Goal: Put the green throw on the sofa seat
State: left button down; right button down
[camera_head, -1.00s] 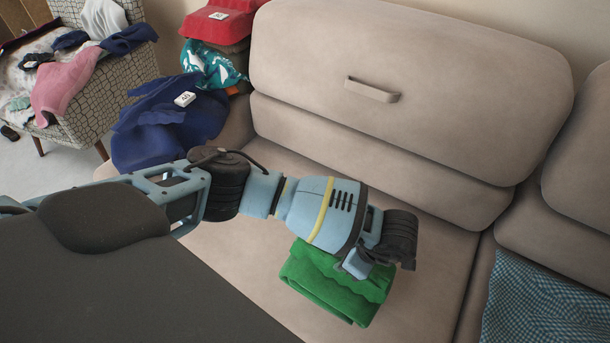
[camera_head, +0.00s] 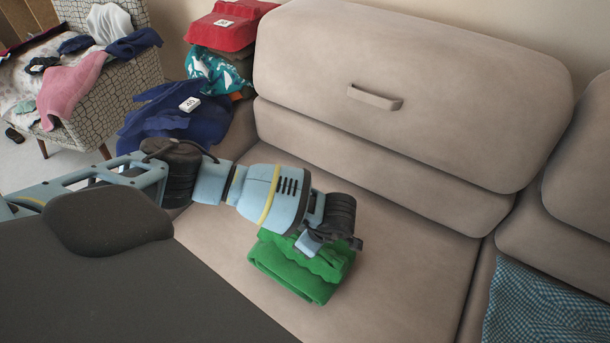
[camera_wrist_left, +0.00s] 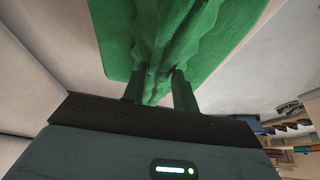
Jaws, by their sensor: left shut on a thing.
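The folded green throw (camera_head: 300,268) is at the sofa seat (camera_head: 400,255), in the lower middle of the head view. Whether its underside touches the seat cannot be told. My left gripper (camera_head: 318,243) is at its upper side. In the left wrist view the two dark fingers of my left gripper (camera_wrist_left: 160,88) are shut on bunched cloth of the green throw (camera_wrist_left: 195,45), which hangs in folds between and beyond them. The fingertips are hidden by the arm and cloth in the head view. My right gripper is not in view.
A blue checked cloth (camera_head: 540,310) lies on the seat at the right. Blue clothing (camera_head: 170,115), a teal patterned cloth (camera_head: 212,72) and red cloth (camera_head: 225,30) are piled at the sofa's left end. A chair (camera_head: 125,75) holds more clothes. The seat's middle is clear.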

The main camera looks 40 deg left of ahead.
pick_arm(q)
jog(key=shift+f, duration=1.2)
jog(key=c, duration=1.1)
grip_release()
jog(key=shift+f, duration=0.15)
jog(key=p+v, duration=0.1)
jog(key=v, duration=1.1)
